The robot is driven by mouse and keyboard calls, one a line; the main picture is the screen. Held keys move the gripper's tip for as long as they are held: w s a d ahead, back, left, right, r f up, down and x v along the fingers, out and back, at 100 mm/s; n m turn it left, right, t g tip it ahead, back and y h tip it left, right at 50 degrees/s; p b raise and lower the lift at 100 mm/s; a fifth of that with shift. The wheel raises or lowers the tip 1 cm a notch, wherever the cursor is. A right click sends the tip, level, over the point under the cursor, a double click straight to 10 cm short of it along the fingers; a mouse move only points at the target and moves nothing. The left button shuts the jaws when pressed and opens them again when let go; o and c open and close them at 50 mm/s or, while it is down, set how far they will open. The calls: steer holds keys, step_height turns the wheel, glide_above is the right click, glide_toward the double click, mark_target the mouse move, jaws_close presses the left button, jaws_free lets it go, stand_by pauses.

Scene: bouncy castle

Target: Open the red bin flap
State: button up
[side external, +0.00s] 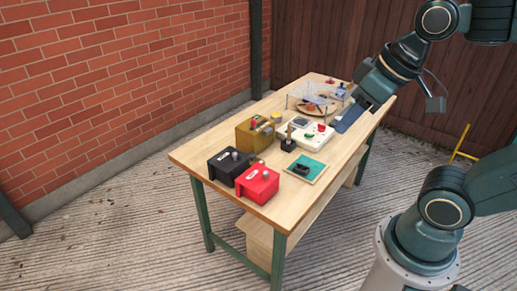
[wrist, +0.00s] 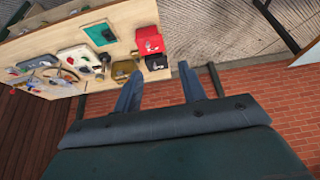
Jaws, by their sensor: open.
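The red bin (side external: 258,185) sits at the near front corner of the wooden table, a small grey fitting on its upper face. In the wrist view the red bin (wrist: 149,41) is near the top, beyond my fingertips. Its flap is too small to make out, so I cannot tell whether it is open. My gripper (wrist: 158,78) is open, its two fingers spread with nothing between them. In the side view my gripper (side external: 347,119) is over the table's right side, well apart from the red bin.
A black bin (side external: 230,166) stands beside the red one. A gold box (side external: 254,134), a white console (side external: 305,133), a small joystick (side external: 289,142) and a green plate (side external: 307,168) stand nearby. A clear case (side external: 309,98) is farther back. The table's front edge (side external: 222,189) is close to the bins.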

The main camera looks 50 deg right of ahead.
steer(key=w+d+g, duration=0.1)
steer(key=w+g, duration=0.1)
steer(key=w, duration=0.5)
steer(key=n+g+y, duration=0.2)
steer(key=g, duration=0.2)
glide_above(266, 167)
steer(key=s+a, duration=0.2)
steer(key=s, duration=0.1)
step_height(266, 167, down, 17)
steer(key=shift+w+d+f, duration=0.15)
steer(key=shift+w, duration=0.1)
steer(key=a+f, duration=0.1)
steer(key=f, duration=0.8)
steer(key=a+f, duration=0.1)
steer(key=f, duration=0.3)
steer(key=shift+s+a+f, duration=0.3)
steer(key=shift+c, duration=0.2)
jaws_close()
